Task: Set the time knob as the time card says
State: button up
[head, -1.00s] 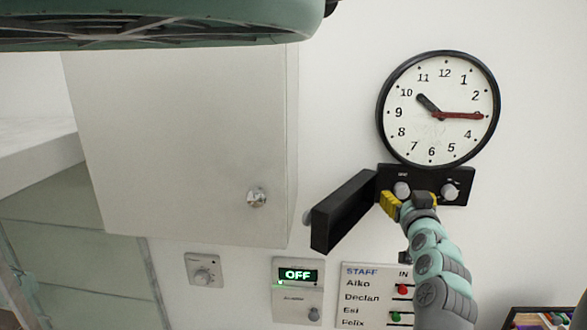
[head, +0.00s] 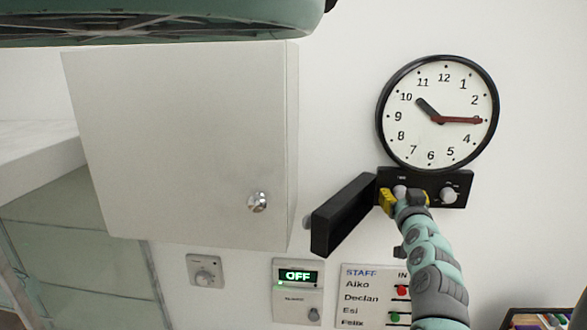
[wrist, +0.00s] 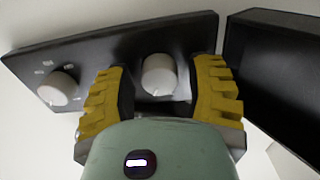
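A round wall clock (head: 437,140) has its short black hand near 10 and its long red hand at 3. Under it is a black panel (head: 462,181) with two pale knobs. My gripper (head: 403,199) is at the left knob (head: 400,190). In the wrist view this knob (wrist: 159,75) lies between the two yellow fingers of my gripper (wrist: 163,95), with a gap on each side. The fingers are open. The other knob (head: 448,195) also shows in the wrist view (wrist: 57,88), outside the fingers. The panel's labels are too small to read. I see no time card.
A black open box-like flap (head: 340,215) juts out just left of the panel. A white cabinet (head: 180,140) with a round lock stands further left. Below are a dial (head: 205,271), a display reading OFF (head: 298,276) and a staff board (head: 360,285).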

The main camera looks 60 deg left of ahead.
grip_shut()
jog(key=shift+f+m+b, duration=0.1)
jog(key=shift+m+b, duration=0.3)
jog(key=shift+m, duration=0.1)
dwell(0.5)
jog(key=m+b, duration=0.5)
jog(key=m, duration=1.1)
jog(key=shift+s+a+m, duration=0.1)
jog(key=shift+m, duration=0.3)
dwell(0.4)
